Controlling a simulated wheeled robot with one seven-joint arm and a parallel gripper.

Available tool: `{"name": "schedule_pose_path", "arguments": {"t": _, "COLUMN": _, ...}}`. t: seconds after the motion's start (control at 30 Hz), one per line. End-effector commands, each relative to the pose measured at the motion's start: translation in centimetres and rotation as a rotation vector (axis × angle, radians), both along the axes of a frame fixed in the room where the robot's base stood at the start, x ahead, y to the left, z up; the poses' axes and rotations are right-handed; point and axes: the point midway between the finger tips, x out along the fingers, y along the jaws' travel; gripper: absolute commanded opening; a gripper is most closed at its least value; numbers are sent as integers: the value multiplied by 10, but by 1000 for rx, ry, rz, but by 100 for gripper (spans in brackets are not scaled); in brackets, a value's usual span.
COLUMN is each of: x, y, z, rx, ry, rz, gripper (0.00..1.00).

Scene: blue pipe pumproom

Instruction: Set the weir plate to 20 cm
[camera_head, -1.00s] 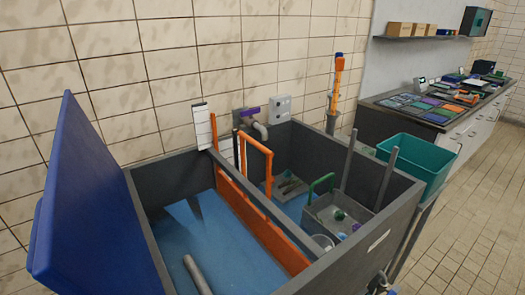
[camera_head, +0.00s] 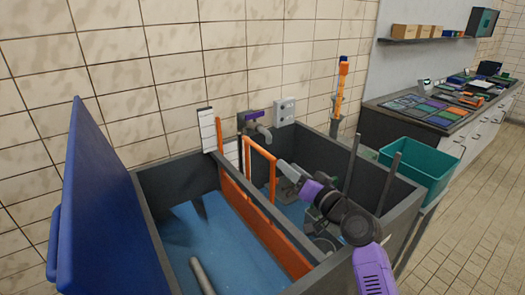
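The orange weir plate (camera_head: 262,222) stands across the inside of the grey tank, with blue water on both sides. An orange upright handle frame (camera_head: 261,151) rises above it. A white scale strip (camera_head: 208,130) with marks stands at the plate's back end; its figures are too small to read. My gripper (camera_head: 284,166) is just right of the handle's right-hand post, pointing left toward it. I cannot tell whether it touches the post. Its fingers are too small to tell open from shut. My arm hides much of the grey box in the right compartment.
The blue lid (camera_head: 100,200) stands open on the left. A purple-handled valve (camera_head: 254,116) is on the wall behind the tank. Two grey posts rise at the right, beside a teal bin (camera_head: 418,168). A grey rod (camera_head: 201,275) lies in the left compartment.

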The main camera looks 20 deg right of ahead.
Motion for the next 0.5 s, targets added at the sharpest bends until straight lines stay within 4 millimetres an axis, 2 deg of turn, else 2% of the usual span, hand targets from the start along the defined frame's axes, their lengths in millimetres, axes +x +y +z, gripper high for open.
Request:
{"name": "schedule_pose_path", "arguments": {"t": 0.27, "x": 19, "y": 15, "z": -4, "rx": 10, "ry": 28, "rz": 57, "gripper": 38}}
{"name": "schedule_pose_path", "arguments": {"t": 0.5, "x": 60, "y": 29, "z": -3, "rx": 8, "ry": 28, "rz": 56, "gripper": 38}}
